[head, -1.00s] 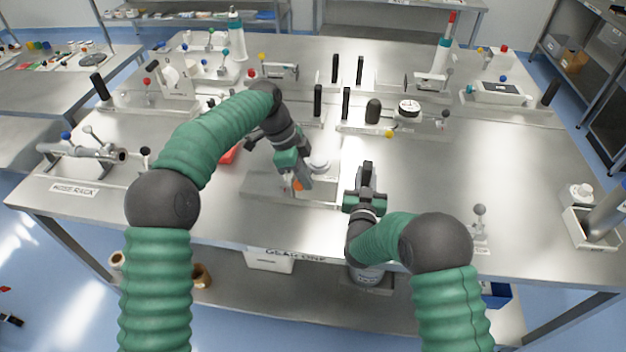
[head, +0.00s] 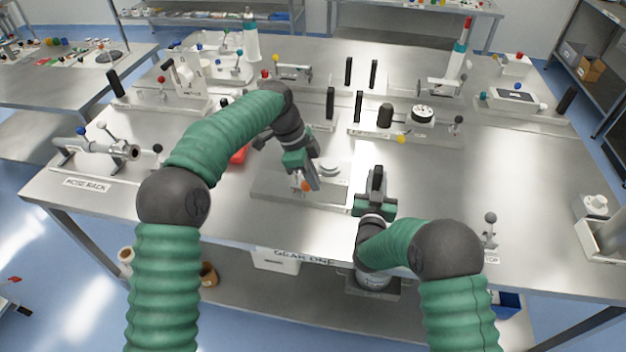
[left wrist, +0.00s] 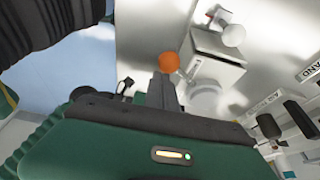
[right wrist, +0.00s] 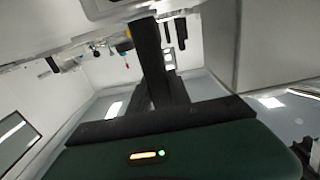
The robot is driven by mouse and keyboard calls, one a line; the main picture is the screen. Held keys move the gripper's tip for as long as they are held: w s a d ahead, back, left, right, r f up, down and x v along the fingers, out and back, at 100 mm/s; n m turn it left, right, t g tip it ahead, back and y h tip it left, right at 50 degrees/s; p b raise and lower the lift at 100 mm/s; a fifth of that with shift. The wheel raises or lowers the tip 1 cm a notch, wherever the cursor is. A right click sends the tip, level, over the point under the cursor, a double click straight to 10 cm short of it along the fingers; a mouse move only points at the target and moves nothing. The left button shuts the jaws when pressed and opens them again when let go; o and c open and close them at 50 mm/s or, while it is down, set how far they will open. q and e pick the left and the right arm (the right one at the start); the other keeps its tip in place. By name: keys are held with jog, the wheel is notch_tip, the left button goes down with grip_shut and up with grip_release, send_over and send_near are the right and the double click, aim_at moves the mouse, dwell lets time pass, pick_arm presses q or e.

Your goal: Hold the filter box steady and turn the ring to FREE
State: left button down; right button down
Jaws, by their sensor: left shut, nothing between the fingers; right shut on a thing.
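The filter box (left wrist: 214,62) is a pale block with a round white knob and a pale disc in the left wrist view. In the head view it stands low on a flat metal plate (head: 275,186), partly behind my left gripper. I cannot tell which round part is the ring, nor read a FREE mark. My left gripper (head: 310,180) is shut and empty beside the box, close to an orange ball (left wrist: 168,62). My right gripper (head: 376,178) stands just right of the box. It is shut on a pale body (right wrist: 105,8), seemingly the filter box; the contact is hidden.
Upright black handles (head: 358,106) and a dial fixture (head: 422,114) stand behind. A red part (head: 239,156) lies left of the box. A small ball-topped post (head: 490,225) is at the front right. The table between is mostly clear.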

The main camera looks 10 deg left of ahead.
jog(key=shift+s+f, duration=0.2)
jog(key=shift+f, duration=0.4)
pick_arm(q)
notch_tip(320, 180, up, 10)
jog(key=shift+d, duration=0.15)
pick_arm(e)
jog(key=shift+w+r, duration=0.1)
jog(key=shift+r, duration=0.25)
jog(key=c, duration=1.5)
grip_release()
jog(key=o, duration=0.4)
jog(key=shift+w, duration=0.2)
pick_arm(q)
jog(key=shift+w, duration=0.1)
pick_arm(e)
jog(key=shift+r, duration=0.2)
jog(key=shift+s, duration=0.1)
